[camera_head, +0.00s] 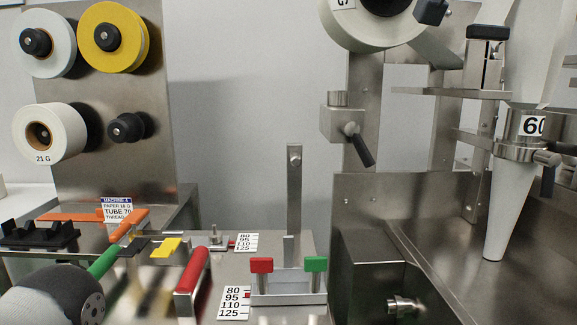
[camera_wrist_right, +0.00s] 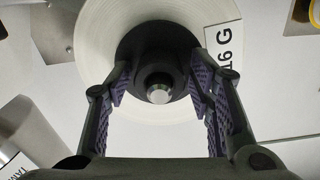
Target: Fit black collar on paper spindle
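The white paper roll (camera_wrist_right: 95,60) marked "16 G" faces the right wrist camera. The black collar (camera_wrist_right: 150,40) is in front of its centre, and a round metal spindle tip (camera_wrist_right: 159,93) shows in the collar's hole. My right gripper (camera_wrist_right: 160,75) has one purple-padded finger on each side of the collar, at its rim. Whether the pads press on it cannot be told. In the head view the roll (camera_head: 360,38) is cut off at the top, with the collar's dark lower part (camera_head: 384,6) in front. My left gripper is not in view; only my left arm shows at lower left.
A steel panel at left carries a white roll (camera_head: 60,45), a yellow roll (camera_head: 128,58), a "21 G" roll (camera_head: 70,130) and a black-capped bare spindle (camera_head: 126,128). A bracket with a black lever (camera_head: 357,145) stands below the large roll. A white cone (camera_head: 500,210) is at right.

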